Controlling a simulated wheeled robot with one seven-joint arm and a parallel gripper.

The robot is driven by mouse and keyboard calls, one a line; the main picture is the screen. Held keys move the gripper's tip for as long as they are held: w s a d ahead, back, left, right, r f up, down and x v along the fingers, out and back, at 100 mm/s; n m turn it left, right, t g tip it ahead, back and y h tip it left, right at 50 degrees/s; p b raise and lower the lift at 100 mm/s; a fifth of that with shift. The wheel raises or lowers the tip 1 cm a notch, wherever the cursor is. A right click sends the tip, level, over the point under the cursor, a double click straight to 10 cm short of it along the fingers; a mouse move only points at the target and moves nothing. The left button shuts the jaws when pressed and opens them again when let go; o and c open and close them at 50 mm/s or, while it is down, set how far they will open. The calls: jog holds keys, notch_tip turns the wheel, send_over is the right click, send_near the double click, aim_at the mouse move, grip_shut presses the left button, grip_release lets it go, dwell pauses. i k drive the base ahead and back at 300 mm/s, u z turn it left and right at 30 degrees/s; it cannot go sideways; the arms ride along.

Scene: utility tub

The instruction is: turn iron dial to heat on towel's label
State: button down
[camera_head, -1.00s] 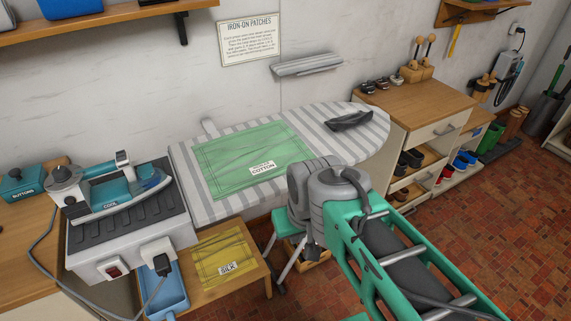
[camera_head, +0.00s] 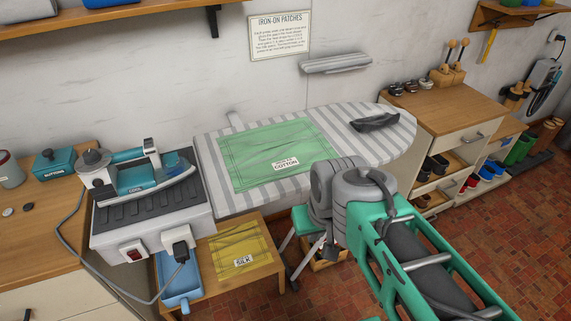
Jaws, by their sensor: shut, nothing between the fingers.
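The teal iron (camera_head: 150,175) rests on a dark ribbed pad on a white box at left. A small label on its side appears to read COOL. A grey round knob (camera_head: 93,157), which looks like the dial, is at the iron's left end; its setting is too small to read. A green towel (camera_head: 265,150) lies on the striped ironing board (camera_head: 345,158), with a white label (camera_head: 285,163) reading COTTON. A yellow cloth (camera_head: 240,242) labelled SILK lies on a low wooden table.
The white box (camera_head: 150,225) has a red switch and a plug with a cord hanging at left. A blue tray (camera_head: 178,280) sits below. A dark pointed object (camera_head: 374,122) lies on the board. A buttons box (camera_head: 53,162) stands left of the iron.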

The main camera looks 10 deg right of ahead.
aim_at(90, 156)
jog(key=u, duration=1.35)
jog(key=k, duration=0.5)
jog(key=u, duration=0.3)
jog(key=i, duration=1.75)
jog(key=z, duration=0.7)
